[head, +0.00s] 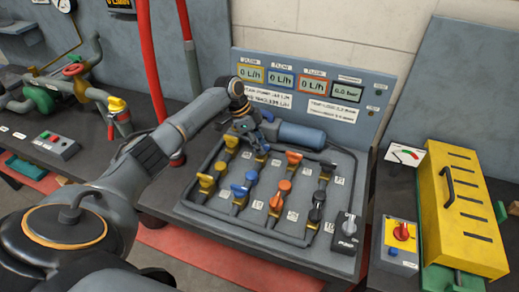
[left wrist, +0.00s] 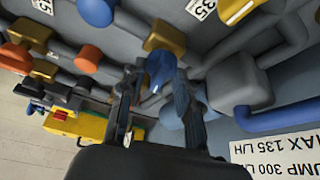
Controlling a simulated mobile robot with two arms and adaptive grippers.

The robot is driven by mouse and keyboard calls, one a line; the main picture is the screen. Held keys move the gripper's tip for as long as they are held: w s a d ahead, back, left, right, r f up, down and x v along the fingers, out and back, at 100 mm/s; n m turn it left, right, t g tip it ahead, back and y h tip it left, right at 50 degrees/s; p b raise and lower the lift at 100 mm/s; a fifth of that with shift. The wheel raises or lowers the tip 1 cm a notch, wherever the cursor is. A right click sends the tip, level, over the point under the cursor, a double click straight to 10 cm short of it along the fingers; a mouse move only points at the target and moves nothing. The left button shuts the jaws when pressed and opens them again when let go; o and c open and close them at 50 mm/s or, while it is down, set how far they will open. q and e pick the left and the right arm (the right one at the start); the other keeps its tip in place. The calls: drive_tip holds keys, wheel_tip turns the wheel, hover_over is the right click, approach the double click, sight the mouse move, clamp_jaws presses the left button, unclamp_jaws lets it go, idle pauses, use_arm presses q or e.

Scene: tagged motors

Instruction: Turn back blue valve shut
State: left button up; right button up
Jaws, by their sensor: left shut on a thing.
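My left gripper (head: 250,130) reaches over the back of the pipe panel (head: 335,240). In the left wrist view its fingers (left wrist: 158,95) are shut on a blue valve handle (left wrist: 160,68). In the head view the gripper largely hides this handle. Another blue valve (head: 240,190) sits nearer the front of the panel, apart from the gripper. The blue-framed display (head: 281,80) behind the panel reads 0 L/h. My right gripper is not in view.
Yellow (head: 205,182), orange (head: 284,185) and black valves (head: 318,195) stand close by. A blue-grey pump cylinder (head: 302,136) lies just right of the gripper. A yellow slotted box (head: 465,210) stands at the right.

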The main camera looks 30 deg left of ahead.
use_arm(q)
drive_tip(key=shift+f+m+g+b, duration=0.1)
drive_tip(key=shift+m+g+b, duration=0.5)
drive_tip(key=shift+m+b, duration=0.85)
drive_tip(key=o, duration=1.2)
drive_tip(key=shift+w, duration=0.1)
drive_tip(key=shift+c, duration=0.2)
drive_tip(key=w+v, duration=0.1)
drive_tip(key=v, duration=1.1)
drive_tip(key=shift+s+a, duration=0.2)
drive_tip(key=shift+s, duration=0.25)
